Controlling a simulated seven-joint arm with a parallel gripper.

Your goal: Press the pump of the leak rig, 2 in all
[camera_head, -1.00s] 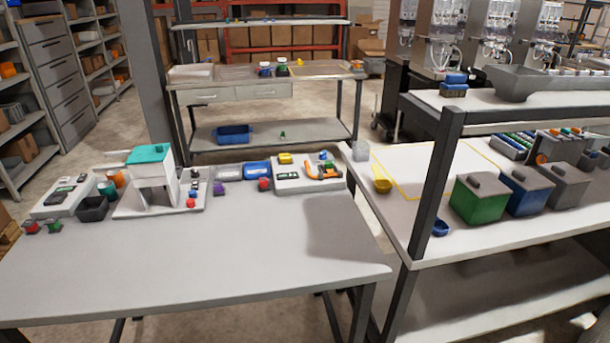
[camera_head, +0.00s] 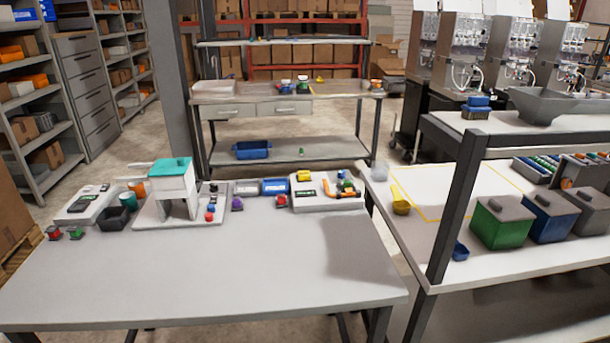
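No gripper of mine shows in this view. A white, low box (camera_head: 327,198) with a dark display, an orange tube and several small coloured parts stands at the back right of the near grey table (camera_head: 200,270); it may be the leak rig, but I cannot tell for sure. A white stand with a teal top (camera_head: 171,168) is at the back left of the same table, on a white base with small red and blue knobs beside it. The pump is too small to make out.
A black bin (camera_head: 115,218), a teal cup (camera_head: 128,200) and a white device (camera_head: 88,203) sit left of the stand. A blue bin (camera_head: 275,186) is between stand and box. The table's front is clear. A shelved bench (camera_head: 440,270) with green, blue and grey containers stands right.

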